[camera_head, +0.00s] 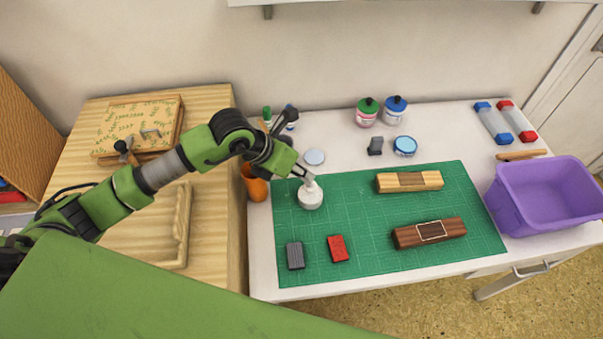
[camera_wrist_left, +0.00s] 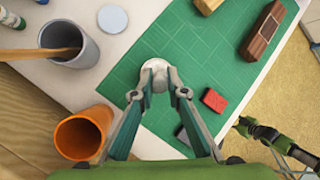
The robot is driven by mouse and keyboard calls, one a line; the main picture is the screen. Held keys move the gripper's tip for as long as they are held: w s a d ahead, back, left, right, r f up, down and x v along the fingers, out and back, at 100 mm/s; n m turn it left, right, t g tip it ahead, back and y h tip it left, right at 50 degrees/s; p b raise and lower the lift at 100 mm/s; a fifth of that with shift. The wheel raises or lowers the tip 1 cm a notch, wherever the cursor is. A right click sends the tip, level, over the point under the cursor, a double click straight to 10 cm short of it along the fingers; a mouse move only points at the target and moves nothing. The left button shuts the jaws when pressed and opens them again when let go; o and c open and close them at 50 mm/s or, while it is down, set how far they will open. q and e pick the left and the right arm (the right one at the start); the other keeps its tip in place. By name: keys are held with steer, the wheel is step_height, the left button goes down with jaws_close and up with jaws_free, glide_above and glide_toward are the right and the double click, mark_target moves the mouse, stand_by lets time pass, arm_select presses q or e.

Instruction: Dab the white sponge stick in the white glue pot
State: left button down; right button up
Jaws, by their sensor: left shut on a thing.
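The white glue pot (camera_head: 311,200) stands upright on the left part of the green cutting mat (camera_head: 365,258). My left gripper (camera_head: 303,175) is right above the pot, pointing down at it, shut on a small white piece that I take for the white sponge stick (camera_head: 309,181). Most of the stick is hidden by the fingers, and I cannot tell whether its tip touches the glue. In the left wrist view the fingertips (camera_wrist_left: 159,90) close in front of the round white pot (camera_wrist_left: 158,70). Part of my right arm shows at the lower right there, small and unclear.
An orange cup (camera_head: 256,187) and a grey cup (camera_wrist_left: 66,45) stand left of the mat. A pale round lid (camera_head: 314,157) lies behind the pot. Stamp blocks (camera_head: 337,248) and wooden pieces (camera_head: 429,232) lie on the mat. A purple bin (camera_head: 545,198) is at right.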

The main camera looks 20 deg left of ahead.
arm_select(q)
steer(key=shift+r+p, duration=1.25)
steer(key=shift+r, duration=1.1)
steer(key=shift+f, duration=0.1)
steer(key=s+d+r+m+g, duration=0.25)
steer(key=s+m+g, duration=0.6)
steer(key=m, duration=0.85)
steer(key=s+a+r+m+g+y, duration=0.2)
steer(key=s+a+r+m+y, duration=0.3)
steer(key=m, duration=1)
steer(key=a+r+y, duration=0.3)
steer(key=r, duration=0.1)
steer(key=shift+s+a+m, duration=0.2)
steer(key=shift+a+m, duration=0.15)
steer(key=shift+m, duration=0.05)
